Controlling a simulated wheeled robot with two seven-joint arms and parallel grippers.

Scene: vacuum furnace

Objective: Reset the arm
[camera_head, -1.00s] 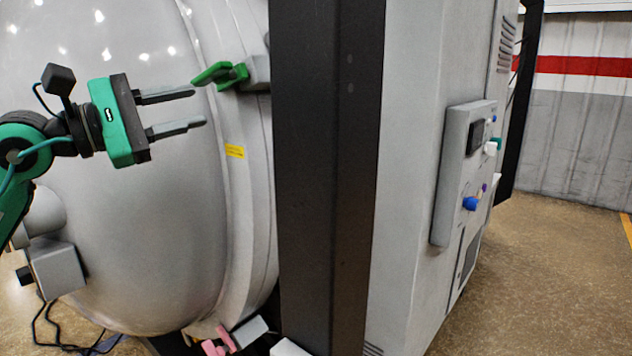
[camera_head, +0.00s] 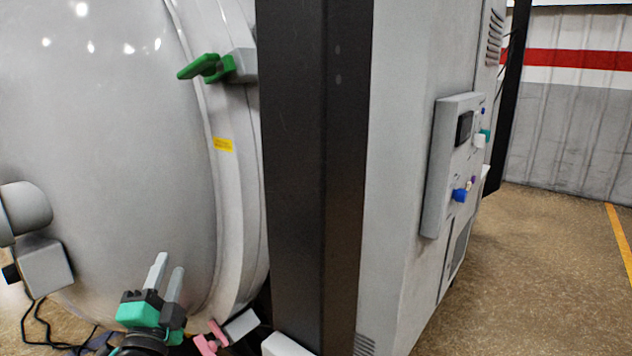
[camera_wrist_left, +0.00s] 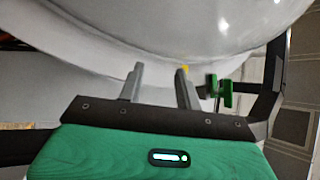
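My left gripper (camera_head: 164,280) is low in the head view, in front of the furnace's rounded grey door (camera_head: 120,150). Its two grey fingers point up and stand apart with nothing between them. The left wrist view shows the same open, empty fingers (camera_wrist_left: 160,85) with the curved furnace shell (camera_wrist_left: 170,45) beyond them. A green clamp handle (camera_head: 208,68) sits on the furnace rim, above and right of the gripper, apart from it. It also shows in the left wrist view (camera_wrist_left: 222,92). My right gripper is not in view.
A dark vertical post (camera_head: 315,180) stands right of the door. A control panel (camera_head: 455,165) with coloured knobs is on the cabinet side. A pink clamp (camera_head: 210,340) is low, close right of my left gripper. Open floor (camera_head: 540,270) lies at the right.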

